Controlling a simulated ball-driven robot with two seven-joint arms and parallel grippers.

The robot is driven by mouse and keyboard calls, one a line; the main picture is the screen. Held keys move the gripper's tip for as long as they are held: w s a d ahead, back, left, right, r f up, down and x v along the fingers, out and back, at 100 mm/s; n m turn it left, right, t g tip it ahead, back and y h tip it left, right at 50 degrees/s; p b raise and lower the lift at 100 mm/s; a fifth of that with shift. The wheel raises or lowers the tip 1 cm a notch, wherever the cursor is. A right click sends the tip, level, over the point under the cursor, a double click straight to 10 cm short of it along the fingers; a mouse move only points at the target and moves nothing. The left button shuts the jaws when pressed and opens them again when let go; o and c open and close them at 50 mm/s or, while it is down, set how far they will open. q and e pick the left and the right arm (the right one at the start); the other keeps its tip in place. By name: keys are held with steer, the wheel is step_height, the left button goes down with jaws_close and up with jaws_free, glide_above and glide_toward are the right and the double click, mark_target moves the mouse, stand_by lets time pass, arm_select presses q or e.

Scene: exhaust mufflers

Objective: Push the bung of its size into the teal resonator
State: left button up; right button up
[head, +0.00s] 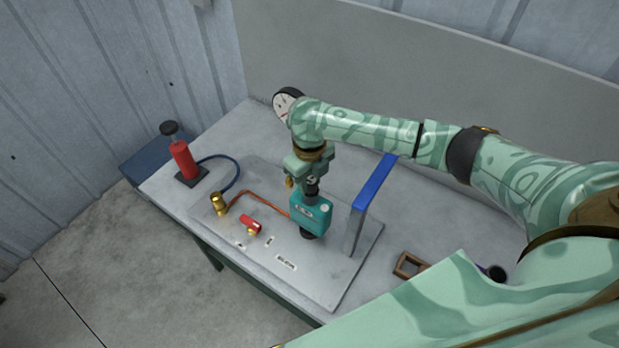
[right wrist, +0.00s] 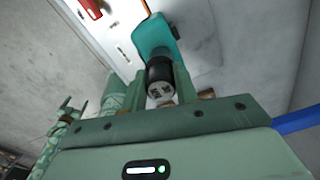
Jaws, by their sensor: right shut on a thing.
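The teal resonator (head: 312,215) stands on the grey plate on the bench, with a dark fitting at its lower end. My right gripper (head: 311,182) is directly above it, pointing down, shut on a black bung (head: 312,191). In the right wrist view the black bung (right wrist: 160,82) sits between the fingers, its pale marked end facing the camera. Its far end meets the teal resonator (right wrist: 155,38); how deep it sits is hidden. A green forked part (right wrist: 66,108), perhaps my left gripper, shows at the left of the wrist view; its jaws are unclear.
A blue-topped bracket (head: 372,187) stands close right of the resonator. A copper pipe with a brass fitting (head: 219,203) and a red-handled valve (head: 251,225) lie to the left. A red cylinder (head: 184,160) stands far left. A brown square frame (head: 409,265) and a dark cup-like piece (head: 497,273) are at right.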

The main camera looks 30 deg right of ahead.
steer(key=shift+f, duration=0.1)
steer(key=o, duration=1)
step_height(320, 180, up, 16)
steer(key=p, duration=0.2)
steer(key=shift+p, duration=0.3)
